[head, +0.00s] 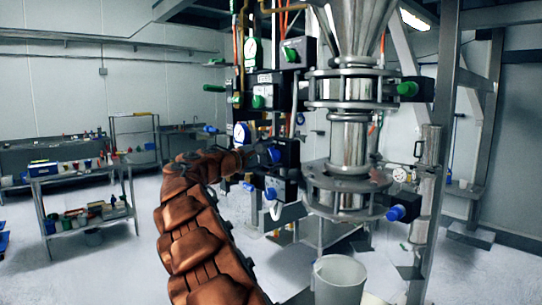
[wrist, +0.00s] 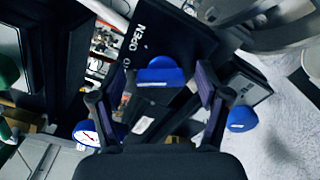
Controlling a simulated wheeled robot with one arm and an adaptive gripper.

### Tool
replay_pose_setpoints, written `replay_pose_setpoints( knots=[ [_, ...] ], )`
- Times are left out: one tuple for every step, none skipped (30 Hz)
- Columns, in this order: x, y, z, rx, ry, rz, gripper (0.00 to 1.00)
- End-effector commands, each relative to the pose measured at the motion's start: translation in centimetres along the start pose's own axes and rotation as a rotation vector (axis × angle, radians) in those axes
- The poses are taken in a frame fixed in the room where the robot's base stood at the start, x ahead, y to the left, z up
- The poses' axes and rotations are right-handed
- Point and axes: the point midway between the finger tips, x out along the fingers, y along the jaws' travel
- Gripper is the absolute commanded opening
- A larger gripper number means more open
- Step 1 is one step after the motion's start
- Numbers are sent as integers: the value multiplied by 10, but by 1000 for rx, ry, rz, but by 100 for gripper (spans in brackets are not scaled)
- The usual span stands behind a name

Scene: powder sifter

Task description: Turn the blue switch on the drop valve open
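In the wrist view, a blue switch (wrist: 160,73) sits on a black box (wrist: 165,30) with white lettering that reads "OPEN". My gripper (wrist: 160,88) is open, one finger on each side of the switch, with a visible gap on both sides. The gripper looks empty. In the head view, my arm reaches up to the black valve boxes left of the steel column, where a blue switch (head: 274,155) shows near the arm's end. My fingers are hard to make out there. Another blue switch (head: 271,193) is on the box below.
The steel sifter column (head: 349,140) stands right of my arm, with a blue knob (head: 396,213) low on its right. Green switches (head: 258,101) and gauges are above. A white bucket (head: 340,278) stands below. A shelf cart (head: 85,195) is at left, with open floor between.

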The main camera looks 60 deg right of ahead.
Motion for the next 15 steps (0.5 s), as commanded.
replay_pose_setpoints(
  knots=[
    [0, 0, 0, 0, 0, 0, 71],
    [0, 0, 0, 0, 0, 0, 68],
    [0, 0, 0, 0, 0, 0, 64],
    [0, 0, 0, 0, 0, 0, 61],
    [0, 0, 0, 0, 0, 0, 58],
    [0, 0, 0, 0, 0, 0, 54],
    [0, 0, 0, 0, 0, 0, 51],
    [0, 0, 0, 0, 0, 0, 48],
    [0, 0, 0, 0, 0, 0, 43],
    [0, 0, 0, 0, 0, 0, 40],
    [0, 0, 0, 0, 0, 0, 37],
    [0, 0, 0, 0, 0, 0, 33],
    [0, 0, 0, 0, 0, 0, 30],
    [0, 0, 0, 0, 0, 0, 27],
    [0, 0, 0, 0, 0, 0, 22]
  ],
)
